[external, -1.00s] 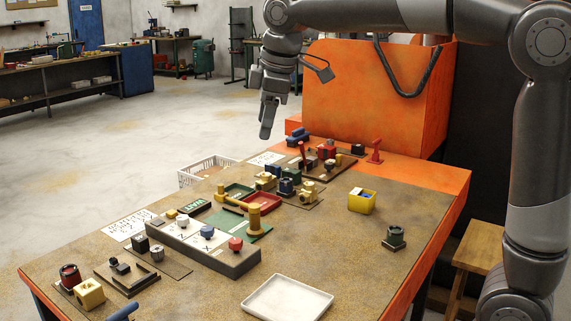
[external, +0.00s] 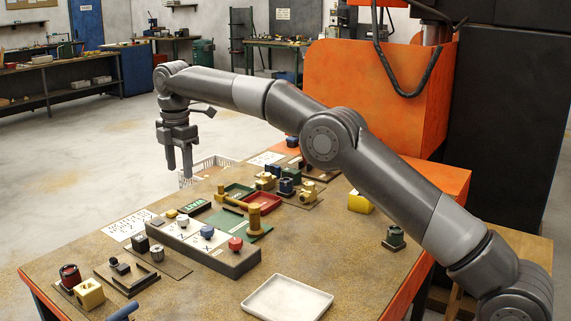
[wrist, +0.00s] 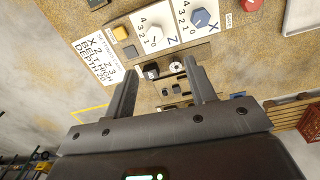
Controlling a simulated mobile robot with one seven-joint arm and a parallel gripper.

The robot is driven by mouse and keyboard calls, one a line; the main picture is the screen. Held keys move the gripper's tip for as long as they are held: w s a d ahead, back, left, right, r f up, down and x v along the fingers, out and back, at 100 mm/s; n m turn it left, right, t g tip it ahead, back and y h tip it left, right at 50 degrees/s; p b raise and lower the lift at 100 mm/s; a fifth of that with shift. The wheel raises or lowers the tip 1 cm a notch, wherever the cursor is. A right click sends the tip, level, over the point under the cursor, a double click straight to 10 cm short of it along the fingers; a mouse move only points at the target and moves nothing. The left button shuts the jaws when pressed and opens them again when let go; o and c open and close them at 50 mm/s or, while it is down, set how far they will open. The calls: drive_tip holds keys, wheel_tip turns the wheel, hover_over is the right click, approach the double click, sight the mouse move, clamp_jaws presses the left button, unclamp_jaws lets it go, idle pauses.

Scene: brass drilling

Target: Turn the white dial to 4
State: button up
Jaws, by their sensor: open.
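The white dial (external: 182,219) sits on the long dark control box (external: 220,260), between a yellow button (external: 171,213) and a blue dial (external: 207,231). In the wrist view the white dial (wrist: 155,36) stands on a white plate with numbers up to 4 and a letter Z beside it. I cannot tell exactly which number it points to. My gripper (external: 179,172) points down, open and empty, high above the table's far left side. In the wrist view its two fingers (wrist: 161,72) are spread apart, with the white dial beyond them, not touched.
A red dial (external: 235,243) sits at the box's near end. A printed card (wrist: 100,58) lies beside the box. Small blocks and fixtures (external: 120,268) stand in front, and a yellow hammer-like tool (external: 238,204) behind. A white tray (external: 288,298) lies at the near edge.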

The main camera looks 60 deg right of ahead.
sight(182, 217)
drive_tip(key=shift+n, duration=0.5)
drive_tip(key=f, duration=0.4)
drive_tip(key=w+f, duration=0.1)
drive_tip(key=f, duration=0.9)
drive_tip(key=shift+w+d+f, duration=0.1)
drive_tip(key=shift+w, duration=0.1)
drive_tip(key=shift+c, duration=0.4)
drive_tip(key=c, duration=0.9)
